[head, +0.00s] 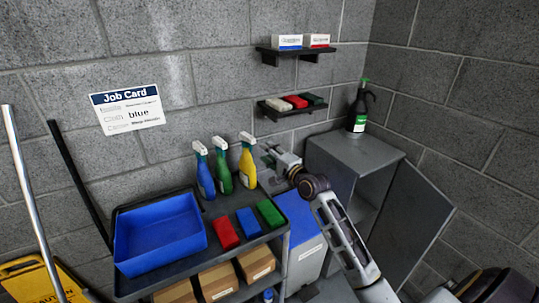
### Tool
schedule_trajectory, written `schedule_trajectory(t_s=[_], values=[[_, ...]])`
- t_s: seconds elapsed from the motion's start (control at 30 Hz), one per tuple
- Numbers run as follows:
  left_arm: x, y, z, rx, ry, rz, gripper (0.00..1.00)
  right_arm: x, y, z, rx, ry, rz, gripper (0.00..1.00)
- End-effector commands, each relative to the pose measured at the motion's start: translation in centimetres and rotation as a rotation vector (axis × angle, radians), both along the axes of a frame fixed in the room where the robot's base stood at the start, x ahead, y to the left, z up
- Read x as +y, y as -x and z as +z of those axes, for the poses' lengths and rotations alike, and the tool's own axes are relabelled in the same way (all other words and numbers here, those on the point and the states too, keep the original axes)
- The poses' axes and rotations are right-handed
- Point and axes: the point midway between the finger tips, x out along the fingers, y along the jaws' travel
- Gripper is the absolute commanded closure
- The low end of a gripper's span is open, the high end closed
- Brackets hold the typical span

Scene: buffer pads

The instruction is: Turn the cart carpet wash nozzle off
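Three spray bottles with white trigger heads stand upright in a row on the cart's top tray (187,272): a blue bottle (205,178), a green bottle (224,176) and a yellow bottle (247,168). Their labels and nozzle settings are too small to read, so I cannot tell which is the carpet wash. My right gripper (268,154) is just right of the yellow bottle, near its trigger height, with fingers pointing left. Its fingers look parted, with nothing between them. Whether it touches the bottle is not clear. My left gripper is not in view.
A blue bin (160,238) and red (226,234), blue (248,222) and green (270,212) pads share the cart top. A grey cabinet (352,150) with an open door stands right, bearing a dark pump bottle (359,108). Wall shelves (291,110) hang behind my gripper.

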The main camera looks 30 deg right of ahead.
Motion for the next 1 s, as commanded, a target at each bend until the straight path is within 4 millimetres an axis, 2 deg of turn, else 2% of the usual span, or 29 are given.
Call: schedule_trajectory(t_s=[0.47, 0.77, 0.87, 1.0], values=[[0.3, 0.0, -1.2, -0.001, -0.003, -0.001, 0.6, 0.4, -2.7, -0.1, 0.0, 0.001, 0.0, 0.62], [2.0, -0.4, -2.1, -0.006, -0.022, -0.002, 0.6, 0.8, -4.8, -0.1, 0.0, 0.0, 0.0, 0.62], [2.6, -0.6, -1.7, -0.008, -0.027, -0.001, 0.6, 0.9, -5.5, 0.0, 0.001, -0.001, 0.0, 0.62], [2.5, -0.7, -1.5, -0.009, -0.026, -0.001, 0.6, 1.0, -6.5, 0.1, 0.0, -0.001, 0.0, 0.62]])
